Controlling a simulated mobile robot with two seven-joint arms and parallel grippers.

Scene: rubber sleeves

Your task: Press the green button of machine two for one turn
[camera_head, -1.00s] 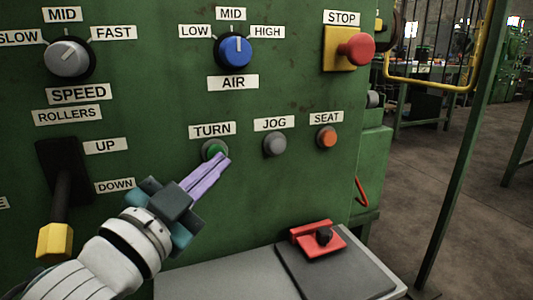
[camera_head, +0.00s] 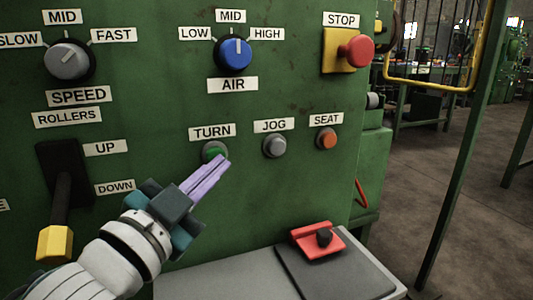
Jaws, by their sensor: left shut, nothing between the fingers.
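The green button (camera_head: 213,150) labelled TURN sits on the green machine panel (camera_head: 300,190), left of the grey JOG button (camera_head: 275,145) and the orange SEAT button (camera_head: 326,139). My left gripper (camera_head: 223,162) comes from the lower left, its purple fingers shut and empty. The fingertips are at the lower right edge of the green button and cover a little of it. I cannot tell whether they touch it. My right gripper is not in view.
Above are a grey SPEED knob (camera_head: 68,61), a blue AIR knob (camera_head: 235,54) and a red STOP button (camera_head: 356,50). A yellow-tipped lever (camera_head: 55,243) stands at left. A red clamp-like part (camera_head: 317,240) lies on the grey shelf (camera_head: 225,276). Floor is open at right.

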